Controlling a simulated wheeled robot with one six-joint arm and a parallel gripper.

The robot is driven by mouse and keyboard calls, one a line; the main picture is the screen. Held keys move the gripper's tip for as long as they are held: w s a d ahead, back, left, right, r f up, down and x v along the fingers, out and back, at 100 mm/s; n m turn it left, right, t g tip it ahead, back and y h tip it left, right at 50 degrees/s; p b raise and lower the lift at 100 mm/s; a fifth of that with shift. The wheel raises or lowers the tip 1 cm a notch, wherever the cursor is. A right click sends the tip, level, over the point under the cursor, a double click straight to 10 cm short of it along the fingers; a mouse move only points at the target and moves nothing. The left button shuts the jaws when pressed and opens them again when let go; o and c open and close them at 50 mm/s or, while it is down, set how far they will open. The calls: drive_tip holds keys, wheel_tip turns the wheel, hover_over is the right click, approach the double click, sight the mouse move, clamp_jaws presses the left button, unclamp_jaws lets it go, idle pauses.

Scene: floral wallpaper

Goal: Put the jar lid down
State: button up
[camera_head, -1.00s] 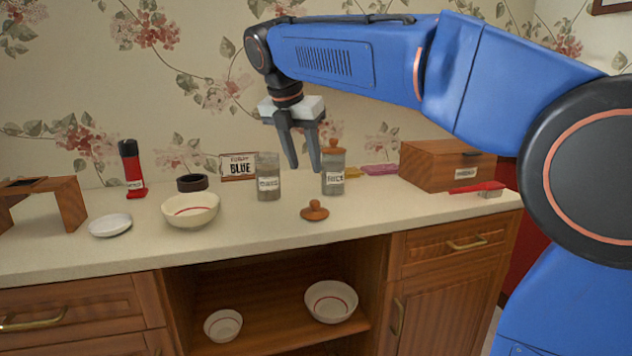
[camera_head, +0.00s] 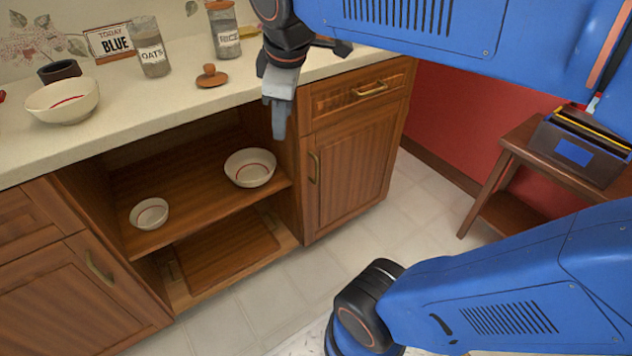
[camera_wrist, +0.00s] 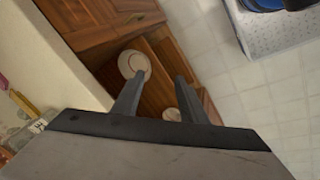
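The wooden jar lid (camera_head: 211,79) with its round knob lies on the counter, knob up, near the front edge. The OATS jar (camera_head: 150,53) stands behind it to the left, with no lid showing on top. My gripper (camera_head: 279,125) hangs to the right of the lid, in front of the cabinet, apart from the lid. In the wrist view the two fingers (camera_wrist: 160,82) are spread with nothing held between them.
A white bowl with a red stripe (camera_head: 63,101) and a dark cup (camera_head: 59,71) stand on the counter (camera_head: 130,119) at left. Two bowls (camera_head: 250,168) (camera_head: 149,213) sit on the open shelf below. A small side table (camera_head: 509,154) stands right; the floor between is clear.

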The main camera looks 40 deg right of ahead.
drive_tip(key=s+d+f+m, duration=0.1)
drive_tip(key=s+f+m, duration=0.8)
drive_tip(key=f, duration=0.3)
drive_tip(key=shift+s+m+t+y, duration=0.3)
drive_tip(key=shift+s+t+y, duration=0.05)
drive_tip(key=shift+t+y, duration=0.05)
